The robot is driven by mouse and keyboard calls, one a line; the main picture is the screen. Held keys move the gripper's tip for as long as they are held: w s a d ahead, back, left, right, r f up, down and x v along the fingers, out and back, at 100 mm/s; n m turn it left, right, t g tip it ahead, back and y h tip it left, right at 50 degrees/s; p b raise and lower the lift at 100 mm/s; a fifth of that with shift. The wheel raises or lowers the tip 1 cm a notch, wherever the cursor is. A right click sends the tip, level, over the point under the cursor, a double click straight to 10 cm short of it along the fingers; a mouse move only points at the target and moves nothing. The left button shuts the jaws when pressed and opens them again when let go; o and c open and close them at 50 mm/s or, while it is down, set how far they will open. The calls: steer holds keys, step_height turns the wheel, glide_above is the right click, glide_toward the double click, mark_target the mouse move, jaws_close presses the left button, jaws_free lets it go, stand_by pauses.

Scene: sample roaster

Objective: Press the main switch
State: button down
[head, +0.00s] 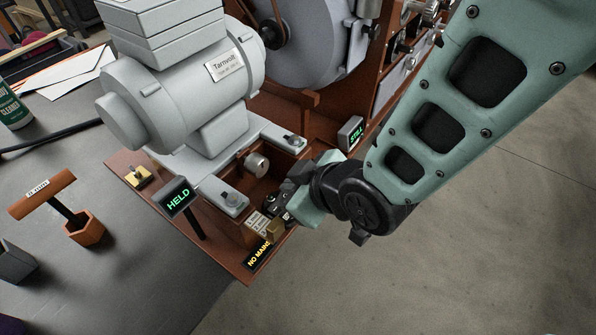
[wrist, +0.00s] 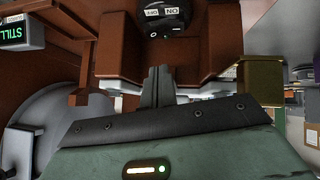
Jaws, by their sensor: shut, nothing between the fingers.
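The main switch (wrist: 166,20) shows at the top of the wrist view as a black rounded part with white ON and OFF labels, set in the brown base. In the head view my gripper and arm crowd that spot, and I cannot make the switch out clearly. My gripper (wrist: 157,78) is shut and empty, its dark fingertips pointing at the switch from just below it in the wrist view. A small gap seems to lie between them; I see no contact. In the head view my gripper (head: 284,203) is at the base's right front corner.
A lit NO MAINS sign (head: 258,254) and a brass block (head: 276,230) sit close to my gripper. A HELD display (head: 178,197) stands on a post to the left. A STILL display (head: 350,132) and the grey motor (head: 185,85) are behind. Open floor lies right.

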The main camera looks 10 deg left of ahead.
mark_target(277, 202)
steer(key=f, duration=0.1)
steer(key=w+f, duration=0.1)
steer(key=f, duration=0.3)
steer(key=shift+w+a, duration=0.2)
steer(key=shift+a, duration=0.1)
steer(key=shift+w+d+f+b, duration=0.1)
steer(key=shift+w+f+b, duration=0.15)
steer(key=shift+b, duration=0.15)
steer(key=shift+s+g, duration=0.15)
steer(key=shift+g, duration=0.15)
steer(key=shift+s, duration=0.2)
steer(key=shift+s+a, duration=0.35)
steer(key=shift+s, duration=0.3)
steer(key=shift+r, duration=0.1)
